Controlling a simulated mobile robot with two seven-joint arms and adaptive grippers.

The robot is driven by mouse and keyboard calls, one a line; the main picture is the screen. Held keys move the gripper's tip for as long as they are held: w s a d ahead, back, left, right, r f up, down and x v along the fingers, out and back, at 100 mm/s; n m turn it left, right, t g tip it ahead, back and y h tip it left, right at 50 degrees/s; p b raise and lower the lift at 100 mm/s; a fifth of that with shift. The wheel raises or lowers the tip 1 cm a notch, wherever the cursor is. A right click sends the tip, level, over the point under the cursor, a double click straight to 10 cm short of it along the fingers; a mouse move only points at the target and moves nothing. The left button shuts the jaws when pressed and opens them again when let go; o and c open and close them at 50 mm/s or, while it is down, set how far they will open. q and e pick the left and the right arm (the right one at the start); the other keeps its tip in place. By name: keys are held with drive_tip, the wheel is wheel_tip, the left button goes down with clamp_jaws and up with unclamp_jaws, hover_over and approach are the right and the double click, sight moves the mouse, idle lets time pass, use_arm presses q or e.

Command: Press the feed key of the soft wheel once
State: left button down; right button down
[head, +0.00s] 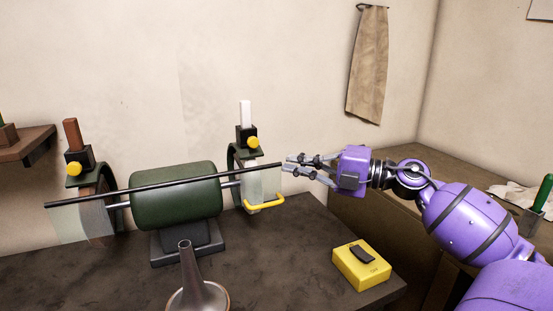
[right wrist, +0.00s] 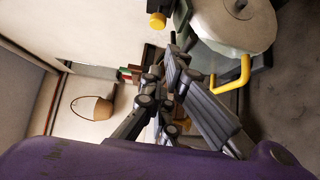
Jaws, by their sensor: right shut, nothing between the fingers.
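A dark green two-wheel polishing machine (head: 175,195) stands on the bench. Above its right, pale wheel (head: 264,185) is a black box (head: 245,133) with a white bar on top and a round yellow feed key (head: 253,142) on its front. The pale wheel (right wrist: 232,22) and yellow key (right wrist: 157,20) also show in the right wrist view. My right gripper (head: 288,162) is shut and empty, its fingertips to the right of and a little below that key, apart from it in the picture. Above the left wheel is another yellow key (head: 74,168), below a brown bar.
A long black rod (head: 160,184) crosses in front of the machine, its right end close to my fingertips. A yellow loop handle (head: 265,204) sits below the pale wheel. A yellow switch box (head: 361,264) and a horn bell (head: 195,290) are on the bench (head: 290,260).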

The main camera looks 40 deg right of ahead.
use_arm(q)
drive_tip(key=shift+w+r, duration=0.15)
drive_tip(key=shift+w, duration=0.05)
use_arm(e)
drive_tip(key=shift+s+d+r, duration=0.1)
drive_tip(key=shift+s+d, duration=0.1)
drive_tip(key=shift+s, duration=0.35)
drive_tip(key=shift+s+d+r, duration=0.1)
drive_tip(key=shift+s+d, duration=0.1)
drive_tip(key=shift+s, duration=0.35)
use_arm(q)
drive_tip(key=shift+s+a, duration=0.15)
drive_tip(key=shift+s, duration=0.05)
use_arm(e)
drive_tip(key=shift+f, duration=0.15)
